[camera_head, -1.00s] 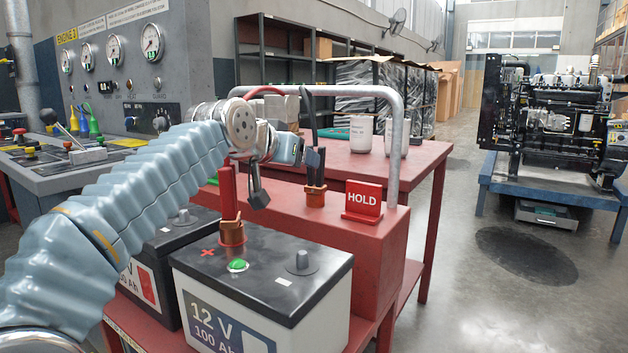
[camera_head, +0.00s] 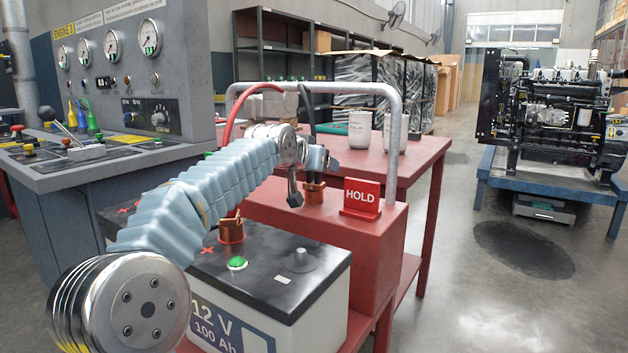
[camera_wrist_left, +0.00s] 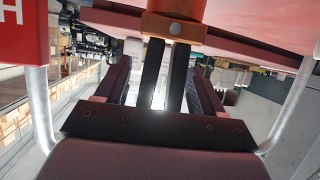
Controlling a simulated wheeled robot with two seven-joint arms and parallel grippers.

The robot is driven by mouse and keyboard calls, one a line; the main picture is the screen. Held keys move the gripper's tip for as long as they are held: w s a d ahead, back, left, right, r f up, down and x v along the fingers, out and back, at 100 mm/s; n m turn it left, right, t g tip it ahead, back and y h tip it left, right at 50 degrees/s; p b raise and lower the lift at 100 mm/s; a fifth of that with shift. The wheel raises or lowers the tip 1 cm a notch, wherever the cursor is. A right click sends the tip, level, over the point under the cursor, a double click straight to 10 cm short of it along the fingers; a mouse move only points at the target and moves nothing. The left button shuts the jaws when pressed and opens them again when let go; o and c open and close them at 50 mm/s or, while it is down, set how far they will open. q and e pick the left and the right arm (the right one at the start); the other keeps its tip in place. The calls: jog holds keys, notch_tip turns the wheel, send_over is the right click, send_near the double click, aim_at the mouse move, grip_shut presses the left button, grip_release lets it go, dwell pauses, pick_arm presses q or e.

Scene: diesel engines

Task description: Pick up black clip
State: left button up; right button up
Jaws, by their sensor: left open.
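The black clip (camera_head: 314,193) stands upright on the red cart's ledge, its copper jaws at the bottom, left of the HOLD sign. My left gripper (camera_head: 309,178) is at the clip and hides most of its black handles in the head view. In the left wrist view the clip's two black handles (camera_wrist_left: 153,76) stand between my open left fingers (camera_wrist_left: 162,85), with its copper part (camera_wrist_left: 176,28) beyond them. Gaps show on both sides of the handles. My right gripper is not in view.
The HOLD sign (camera_head: 361,197) stands close right of the clip. A grey rail (camera_head: 396,130) arches over the cart. A copper-jawed clip (camera_head: 231,232) is on the battery (camera_head: 290,275), partly behind my arm. A white canister (camera_head: 360,130) stands on the table behind.

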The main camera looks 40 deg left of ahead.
pick_arm(q)
grip_shut()
dwell(0.3)
